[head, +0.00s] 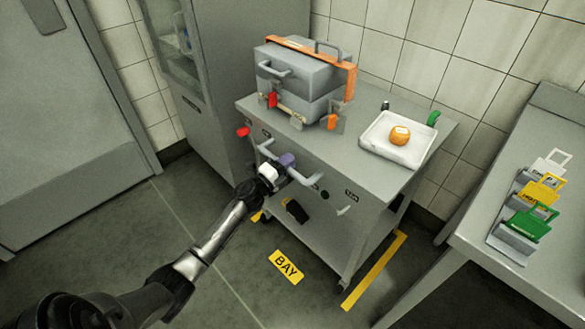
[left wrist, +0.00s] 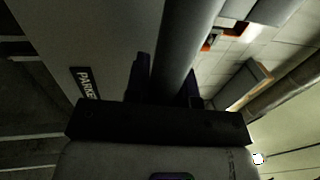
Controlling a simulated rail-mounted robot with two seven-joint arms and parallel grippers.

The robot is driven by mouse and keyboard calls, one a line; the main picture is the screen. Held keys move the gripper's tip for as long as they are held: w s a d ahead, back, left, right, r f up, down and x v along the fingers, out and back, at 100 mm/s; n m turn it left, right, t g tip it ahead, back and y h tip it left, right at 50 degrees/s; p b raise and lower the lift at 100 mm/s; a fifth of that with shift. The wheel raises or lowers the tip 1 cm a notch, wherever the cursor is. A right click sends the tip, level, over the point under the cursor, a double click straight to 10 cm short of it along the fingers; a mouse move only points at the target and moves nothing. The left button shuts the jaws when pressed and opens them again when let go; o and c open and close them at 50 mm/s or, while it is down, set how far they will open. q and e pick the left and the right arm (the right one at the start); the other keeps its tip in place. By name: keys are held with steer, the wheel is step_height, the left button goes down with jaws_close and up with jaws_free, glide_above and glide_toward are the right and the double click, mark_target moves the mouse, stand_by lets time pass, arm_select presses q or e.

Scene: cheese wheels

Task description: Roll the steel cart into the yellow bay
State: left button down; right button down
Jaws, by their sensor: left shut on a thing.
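The steel cart (head: 405,187) stands against the tiled wall, with a grey machine and a white tray on top. Its grey push handle (head: 304,179) sticks out from the front side. My left gripper (head: 286,161) is shut on this handle. In the left wrist view the handle bar (left wrist: 185,50) runs between the fingers, beside a dark label (left wrist: 85,84) reading "PARKE", partly hidden. The yellow bay shows as a "BAY" floor plate (head: 286,267) in front of the cart and a yellow floor stripe (head: 374,270) along its right side. My right gripper is not in view.
The grey machine (head: 300,78) has an orange band. The tray (head: 378,148) holds an orange cheese wheel (head: 400,135). A steel table (head: 500,272) with coloured tags stands at right. A tall cabinet (head: 215,90) stands close left of the cart.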

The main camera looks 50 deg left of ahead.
arm_select(q)
steer(key=shift+f, duration=0.2)
steer(key=c, duration=1.4)
jaws_free()
steer(key=o, duration=0.4)
steer(key=shift+w+r, duration=0.2)
steer(key=shift+w, duration=0.1)
steer(key=shift+o, duration=0.2)
steer(key=shift+s, duration=0.15)
steer(key=shift+s, duration=0.1)
steer(key=s+f+p, duration=0.2)
steer(key=s+p, duration=0.1)
steer(key=s, duration=1)
steer(key=shift+s+d+f, duration=0.15)
steer(key=shift+d+f, duration=0.2)
